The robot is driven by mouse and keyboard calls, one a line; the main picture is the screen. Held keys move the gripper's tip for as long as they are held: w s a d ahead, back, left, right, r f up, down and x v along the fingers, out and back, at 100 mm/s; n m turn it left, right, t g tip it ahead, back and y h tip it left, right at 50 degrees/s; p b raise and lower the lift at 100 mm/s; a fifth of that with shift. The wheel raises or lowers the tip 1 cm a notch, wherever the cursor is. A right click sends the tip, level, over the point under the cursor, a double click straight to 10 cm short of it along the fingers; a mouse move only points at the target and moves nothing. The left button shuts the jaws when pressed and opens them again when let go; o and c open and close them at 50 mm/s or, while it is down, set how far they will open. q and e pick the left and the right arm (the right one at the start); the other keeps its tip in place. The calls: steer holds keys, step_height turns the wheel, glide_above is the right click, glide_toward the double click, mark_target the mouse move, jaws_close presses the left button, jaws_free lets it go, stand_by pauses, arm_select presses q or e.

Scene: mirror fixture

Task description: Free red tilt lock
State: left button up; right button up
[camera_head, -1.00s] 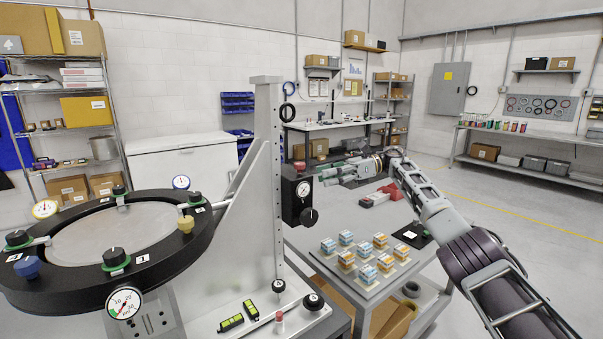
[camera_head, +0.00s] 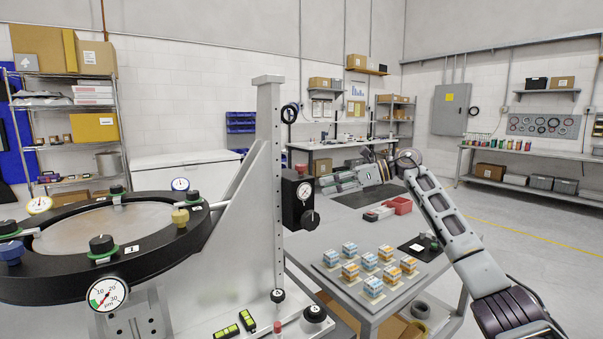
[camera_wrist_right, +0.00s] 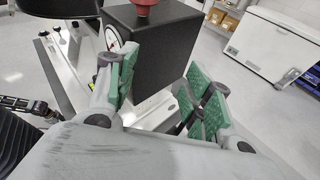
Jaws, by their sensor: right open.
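A red knob (camera_wrist_right: 145,6) shows at the top edge of the wrist view, on or just above a black box with a gauge. In the head view this black box (camera_head: 291,207) sits on the upright metal post, and a small knob (camera_head: 299,169) stands on its top. My right gripper (camera_wrist_right: 160,90) is open, its green-padded fingers apart and nothing held between them. The box shows beyond and between the fingers. In the head view the gripper (camera_head: 333,184) is just right of the box, apart from the red knob. My left gripper is out of view.
A round black mirror ring (camera_head: 150,258) with several knobs stands at left. A small red-topped part (camera_head: 277,327) is on the fixture base near black knobs. The floor at right is clear.

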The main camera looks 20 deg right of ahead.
steer(key=s+r+m+t+h+b, duration=0.2)
steer(key=s+t+b, duration=0.2)
steer(key=b, duration=0.1)
steer(key=m+t+b, duration=0.2)
steer(key=t+b, duration=0.2)
glide_toward(301, 165)
steer(key=v, duration=0.4)
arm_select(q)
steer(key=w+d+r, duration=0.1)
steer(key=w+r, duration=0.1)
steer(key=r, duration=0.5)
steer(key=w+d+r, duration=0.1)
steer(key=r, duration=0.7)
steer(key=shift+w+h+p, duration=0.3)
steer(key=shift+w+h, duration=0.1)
arm_select(e)
steer(key=shift+w+a+h, duration=0.15)
steer(key=shift+w+h, duration=0.05)
steer(key=shift+h, duration=0.1)
steer(key=shift+w+a, duration=0.1)
steer(key=shift+w, duration=0.05)
steer(key=x, duration=1)
steer(key=shift+w+a+r, duration=0.15)
steer(key=shift+x, duration=0.85)
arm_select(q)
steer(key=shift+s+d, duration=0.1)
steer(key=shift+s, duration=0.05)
arm_select(e)
steer(key=shift+w+a, duration=0.4)
steer(key=shift+w, duration=0.2)
